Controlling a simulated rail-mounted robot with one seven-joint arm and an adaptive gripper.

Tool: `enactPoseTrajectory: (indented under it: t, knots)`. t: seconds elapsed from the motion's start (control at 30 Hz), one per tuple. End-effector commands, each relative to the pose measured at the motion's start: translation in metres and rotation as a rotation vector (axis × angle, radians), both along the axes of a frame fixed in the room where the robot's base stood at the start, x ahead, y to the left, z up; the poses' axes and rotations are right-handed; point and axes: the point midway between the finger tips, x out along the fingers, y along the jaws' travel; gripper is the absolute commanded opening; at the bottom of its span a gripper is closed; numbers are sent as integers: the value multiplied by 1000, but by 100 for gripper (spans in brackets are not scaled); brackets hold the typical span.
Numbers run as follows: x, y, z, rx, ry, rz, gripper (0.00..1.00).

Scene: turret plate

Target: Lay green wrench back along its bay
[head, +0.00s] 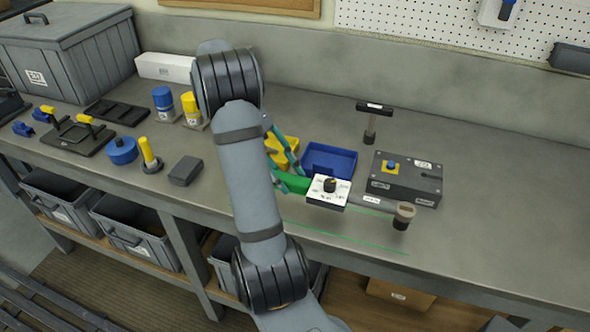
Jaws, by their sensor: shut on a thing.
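The green wrench (293,184) shows as a green stretch by my gripper (291,172), left of a white dial box. My gripper's teal fingers reach down to it and are shut on it; my arm hides part of the grip and the wrench's left end. The box hides part of what lies to the right, where a grey bar (370,203) shows; I cannot tell whether it belongs to the wrench. Thin green lines on the bench, one along the front (345,237), mark a long bay. The wrench appears near its back left side; its height above the bench is unclear.
The white dial box (328,191) stands close to the wrench. Behind are a blue tray (330,160), a yellow bin (284,148) and a dark control box (405,178). The bench front is clear.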

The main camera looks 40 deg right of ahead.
Motion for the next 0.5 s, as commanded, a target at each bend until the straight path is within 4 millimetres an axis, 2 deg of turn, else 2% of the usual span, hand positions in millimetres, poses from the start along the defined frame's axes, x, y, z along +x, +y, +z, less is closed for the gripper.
enactPoseTrajectory:
  t: [0.27, 0.5]
  knots:
    - [-1, -1, -33, -1, 4, 0, 0]
    - [-1, -1, -38, -1, 2, -1, 0]
